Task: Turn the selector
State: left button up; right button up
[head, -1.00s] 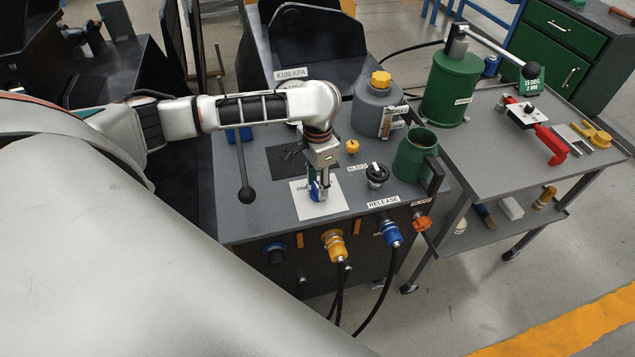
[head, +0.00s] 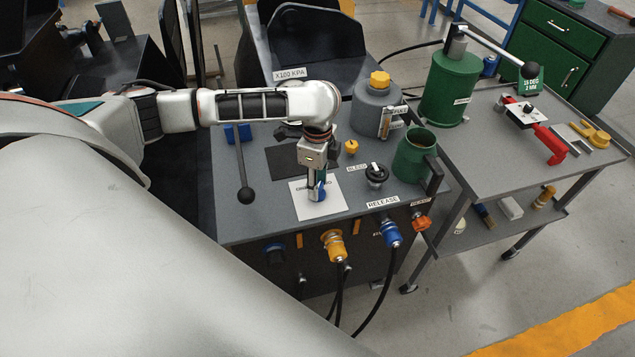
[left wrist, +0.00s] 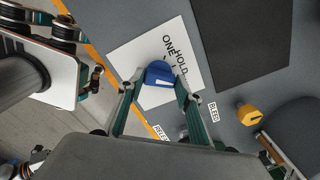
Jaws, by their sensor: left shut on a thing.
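The selector is a blue knob (head: 320,195) on a white label plate (head: 330,207) near the front of the grey bench top. In the left wrist view the knob (left wrist: 158,73) has a pale mark on its front side, and the words ONE and HOLD show on the plate (left wrist: 140,55) beyond it. My left gripper (head: 317,188) points down over the plate and is shut on the knob, a finger on each side. The fingers hide part of the knob in the head view.
A black knob (head: 376,175), a green mug (head: 415,155) and a grey canister (head: 376,108) stand to the right. A black-knobbed lever (head: 245,193) is to the left. Yellow (head: 334,245) and blue couplers (head: 391,234) with hoses stick out of the bench front.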

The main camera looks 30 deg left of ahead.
pick_arm(q)
jog(key=shift+m, duration=0.6)
jog(key=o, duration=1.1)
notch_tip(320, 180, up, 12)
jog(key=shift+r, duration=0.1)
